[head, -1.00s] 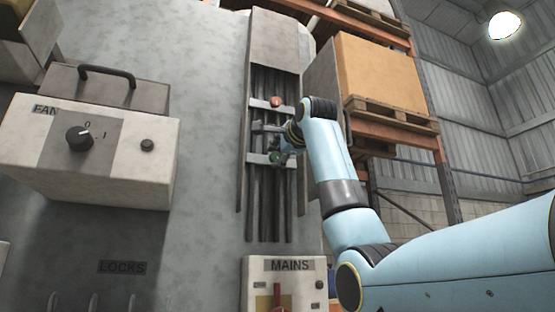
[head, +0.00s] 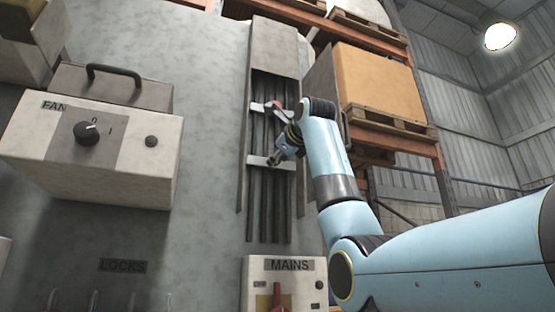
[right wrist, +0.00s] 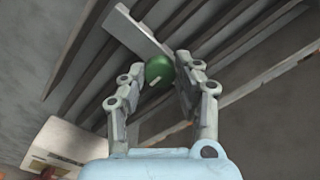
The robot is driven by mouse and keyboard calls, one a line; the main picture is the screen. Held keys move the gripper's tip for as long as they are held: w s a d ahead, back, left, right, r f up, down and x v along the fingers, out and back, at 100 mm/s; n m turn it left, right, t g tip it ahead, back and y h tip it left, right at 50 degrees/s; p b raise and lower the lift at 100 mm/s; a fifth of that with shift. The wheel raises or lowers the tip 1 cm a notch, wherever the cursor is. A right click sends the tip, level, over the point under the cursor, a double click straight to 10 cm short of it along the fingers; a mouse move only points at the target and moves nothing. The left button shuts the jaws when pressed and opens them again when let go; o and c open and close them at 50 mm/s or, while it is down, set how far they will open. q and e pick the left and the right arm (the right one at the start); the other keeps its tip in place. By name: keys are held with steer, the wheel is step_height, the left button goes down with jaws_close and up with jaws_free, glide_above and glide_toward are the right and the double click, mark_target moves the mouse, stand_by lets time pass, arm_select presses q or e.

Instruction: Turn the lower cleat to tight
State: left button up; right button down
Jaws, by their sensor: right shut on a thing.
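The lower cleat is a pale metal bar (head: 256,160) across the dark tubes in a tall grey channel. Its green knob (right wrist: 160,70), with a white mark on it, shows between the fingers in the right wrist view. The pale bar (right wrist: 141,31) also shows there, running slantwise. My right gripper (head: 275,160) is at the lower cleat in the head view and hides the green knob. In the right wrist view my right gripper (right wrist: 160,68) has its fingers shut on the knob from both sides. My left gripper is not in view.
An upper cleat bar (head: 256,106) with a red knob sits above, close to my right wrist. A FAN box (head: 60,150) juts out at the left. A MAINS box (head: 310,268) stands below the channel. Pallet racking (head: 385,130) is at the right.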

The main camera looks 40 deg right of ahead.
steer(key=shift+f, duration=0.2)
stand_by(0.4)
steer(key=c, duration=0.9)
jaws_free()
steer(key=shift+c, duration=0.2)
steer(key=shift+r, duration=0.1)
steer(key=shift+s, duration=0.1)
steer(key=v, duration=1.1)
steer(key=shift+s, duration=0.4)
